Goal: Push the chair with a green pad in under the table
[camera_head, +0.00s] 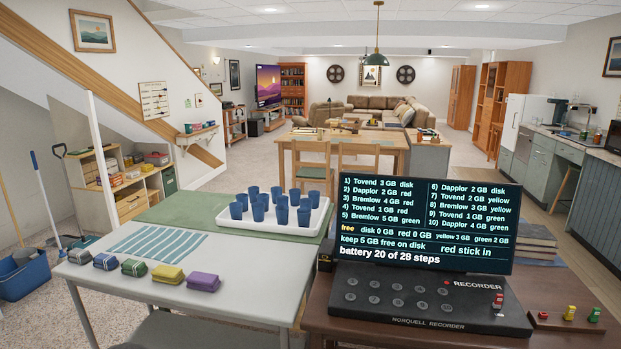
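Two light wooden chairs stand at the near side of a wooden table (391,139) in the middle of the room. The left chair (311,146) shows a greenish patch at seat height, which looks like a green pad (312,173). The right chair (358,149) has its lower part hidden behind a screen, so I cannot tell its pad colour. Both backrests stand in front of the table's near edge; how far the seats reach under it is unclear. Neither of my grippers is in view.
A grey table (230,262) with a white tray (268,226) of blue cups and folded cloths is close in front. A screen (430,222) and recorder (430,300) stand on a dark desk at right. Carpet (235,165) is open left of the chairs.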

